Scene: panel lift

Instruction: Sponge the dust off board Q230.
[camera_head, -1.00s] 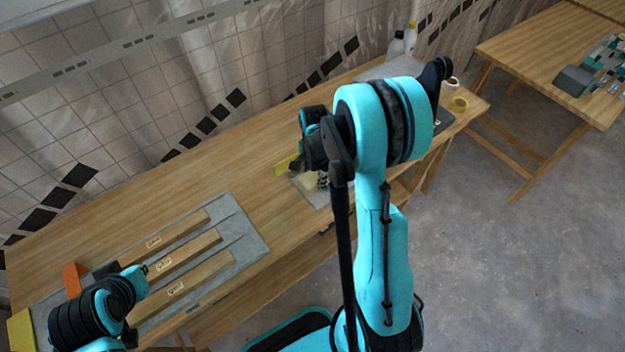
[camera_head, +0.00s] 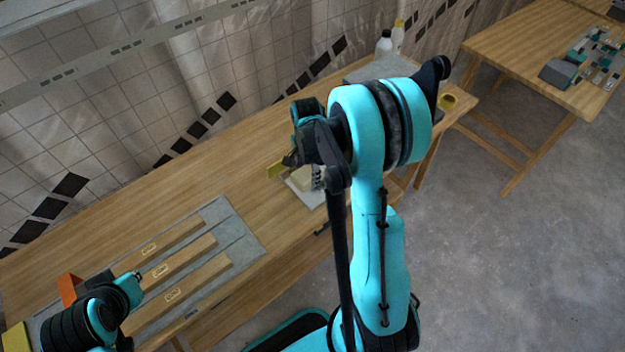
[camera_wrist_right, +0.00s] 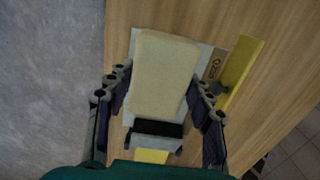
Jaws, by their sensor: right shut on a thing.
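My right gripper (camera_wrist_right: 160,110) is shut on a cream block-like sponge (camera_wrist_right: 165,70), its fingers along the sponge's two long sides. In the head view the right gripper (camera_head: 305,166) is over the middle of the bench, mostly hidden by my arm. Under the sponge in the wrist view is a pale flat piece with a small label (camera_wrist_right: 214,66), too small to read surely. Three wooden boards with labels (camera_head: 173,294) lie on a grey mat (camera_head: 243,238) at the left; I cannot tell which is Q230. My left gripper (camera_head: 130,283) is beside them, its jaws unclear.
A yellow strip (camera_wrist_right: 242,70) lies beside the labelled piece. An orange piece (camera_head: 69,289) and a yellow block (camera_head: 14,337) are at the bench's left end. Bottles (camera_head: 385,43) and a tape roll (camera_head: 448,101) are at the far end. Bare bench lies behind the mat.

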